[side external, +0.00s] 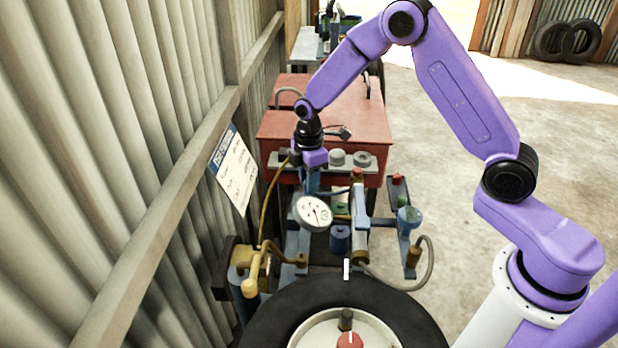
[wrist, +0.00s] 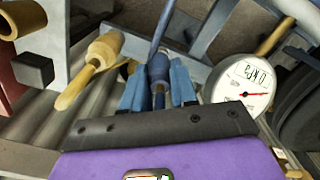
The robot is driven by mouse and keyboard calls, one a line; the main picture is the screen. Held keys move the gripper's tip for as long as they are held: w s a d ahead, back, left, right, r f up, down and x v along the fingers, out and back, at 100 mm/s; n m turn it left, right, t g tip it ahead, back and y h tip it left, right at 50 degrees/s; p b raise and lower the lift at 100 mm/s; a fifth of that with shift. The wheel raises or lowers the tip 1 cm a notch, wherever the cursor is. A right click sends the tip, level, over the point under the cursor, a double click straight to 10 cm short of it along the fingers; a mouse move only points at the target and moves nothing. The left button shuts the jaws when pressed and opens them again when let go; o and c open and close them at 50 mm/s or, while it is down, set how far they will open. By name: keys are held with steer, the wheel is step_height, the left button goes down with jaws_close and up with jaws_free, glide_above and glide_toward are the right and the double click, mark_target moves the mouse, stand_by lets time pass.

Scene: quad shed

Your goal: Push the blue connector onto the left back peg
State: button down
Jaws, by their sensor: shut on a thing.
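My gripper (wrist: 157,92) is shut on the blue connector (wrist: 158,68), whose narrow body stands between the two blue-grey fingers in the wrist view. A blue hose or rod runs upward from it. In the side view my gripper (side external: 311,182) points down just in front of the red cabinet, above and behind the white gauge; the connector cannot be told from the fingers there. A grey bar (side external: 373,164) in front of the cabinet carries pale round knobs (side external: 337,157). I cannot tell which part is the left back peg, or whether the connector touches it.
The white dial gauge (side external: 313,212) stands close by and also shows in the wrist view (wrist: 246,84). A yellow-handled part (wrist: 103,50) is left of the fingers. A black tyre (side external: 268,312) lies in front, the corrugated wall (side external: 130,150) is left, and open floor (side external: 440,150) is right.

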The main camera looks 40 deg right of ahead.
steer(key=shift+f, duration=0.3)
steer(key=c, duration=1.2)
jaws_free()
steer(key=shift+o, duration=0.2)
steer(key=shift+r, duration=5.5)
